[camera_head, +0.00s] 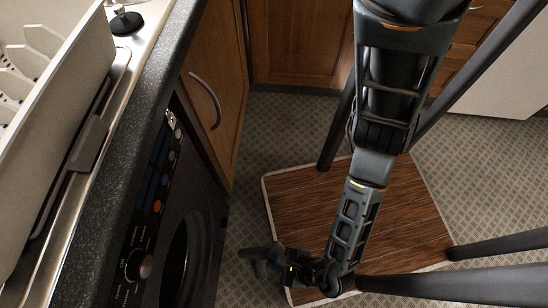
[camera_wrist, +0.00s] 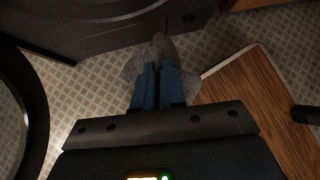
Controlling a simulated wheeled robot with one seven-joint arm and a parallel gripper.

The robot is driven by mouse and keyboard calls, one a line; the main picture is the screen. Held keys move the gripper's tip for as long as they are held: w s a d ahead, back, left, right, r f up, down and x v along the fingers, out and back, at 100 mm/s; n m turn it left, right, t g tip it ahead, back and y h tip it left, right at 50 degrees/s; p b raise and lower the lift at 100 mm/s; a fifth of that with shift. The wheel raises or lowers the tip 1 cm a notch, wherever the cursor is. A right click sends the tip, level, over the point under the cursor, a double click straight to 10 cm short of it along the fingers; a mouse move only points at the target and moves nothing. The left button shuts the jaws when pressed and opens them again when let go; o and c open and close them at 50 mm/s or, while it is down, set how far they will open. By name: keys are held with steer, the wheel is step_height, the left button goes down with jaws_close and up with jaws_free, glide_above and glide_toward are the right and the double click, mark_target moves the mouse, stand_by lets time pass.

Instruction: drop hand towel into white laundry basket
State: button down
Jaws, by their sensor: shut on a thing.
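My gripper (camera_head: 275,262) is low in front of the washing machine, at the left edge of a brown board. Its blue fingers (camera_wrist: 158,88) are shut on a grey cloth, the hand towel (camera_wrist: 158,48). The towel spreads out beyond the fingertips on both sides, above patterned floor. In the head view the towel (camera_head: 257,254) shows as a small dark grey bunch. I cannot clearly identify the white laundry basket in either view. A white-walled container (camera_head: 50,115) stands on the counter at the left, with pale plate-like shapes behind its wall.
The black washing machine (camera_head: 150,215) stands under the dark counter (camera_head: 155,70), left of my gripper. Wooden cabinets (camera_head: 300,40) are behind. A brown wood-grain board (camera_head: 295,205) with a pale rim lies below my arm. Patterned floor (camera_head: 265,130) is clear between board and cabinets.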

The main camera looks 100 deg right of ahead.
step_height(320, 180, up, 23)
steer(key=p, duration=1.4)
steer(key=shift+f+p, duration=0.2)
steer(key=shift+p, duration=0.1)
